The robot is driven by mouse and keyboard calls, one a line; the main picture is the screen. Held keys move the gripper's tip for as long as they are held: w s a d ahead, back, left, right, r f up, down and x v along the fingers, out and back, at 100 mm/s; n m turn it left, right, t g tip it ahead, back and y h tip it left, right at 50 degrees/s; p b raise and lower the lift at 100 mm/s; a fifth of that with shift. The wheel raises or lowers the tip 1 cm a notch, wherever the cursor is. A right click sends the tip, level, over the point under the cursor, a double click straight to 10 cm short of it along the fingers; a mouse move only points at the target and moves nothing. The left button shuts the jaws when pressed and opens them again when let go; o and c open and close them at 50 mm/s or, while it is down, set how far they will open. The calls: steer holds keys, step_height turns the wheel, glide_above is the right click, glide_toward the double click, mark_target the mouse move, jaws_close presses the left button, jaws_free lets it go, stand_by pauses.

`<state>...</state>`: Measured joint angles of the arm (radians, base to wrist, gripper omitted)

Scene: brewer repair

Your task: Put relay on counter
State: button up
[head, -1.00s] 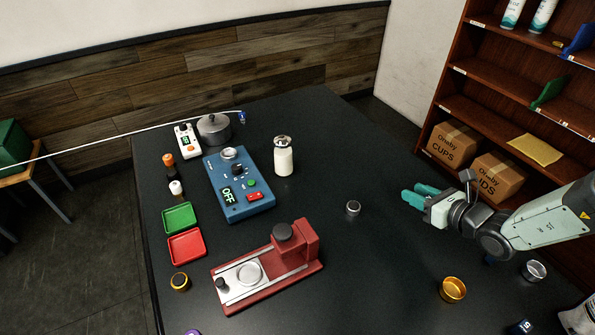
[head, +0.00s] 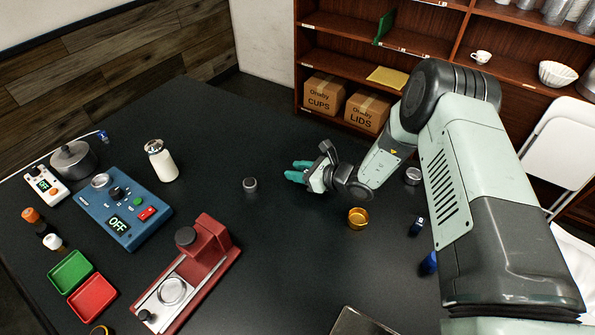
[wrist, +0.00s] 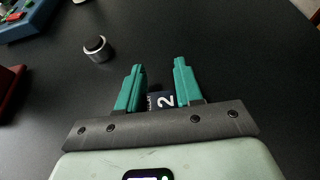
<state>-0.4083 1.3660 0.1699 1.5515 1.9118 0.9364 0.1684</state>
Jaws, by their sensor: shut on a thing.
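The relay (wrist: 161,100) is a small dark block with a white "2" on its face. In the wrist view it sits between the teal fingers of my gripper (wrist: 158,84), which is shut on it. In the head view my gripper (head: 298,172) is over the black counter (head: 270,265), right of a small round dark-topped knob (head: 250,184). The relay cannot be made out there. I cannot tell whether it touches the counter.
A gold ring cup (head: 358,217), a steel cup (head: 412,176) and small blue pieces (head: 416,227) lie to the right. A red press (head: 190,270), blue OFF box (head: 122,210) and white bottle (head: 160,162) stand left. The counter's middle is clear.

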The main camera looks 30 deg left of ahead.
steer(key=shift+f, duration=0.3)
steer(key=o, duration=1)
steer(key=shift+d+r, duration=0.15)
steer(key=shift+r, duration=0.05)
steer(key=v, duration=1.1)
steer(key=shift+d+r, duration=0.1)
steer(key=shift+d, duration=0.25)
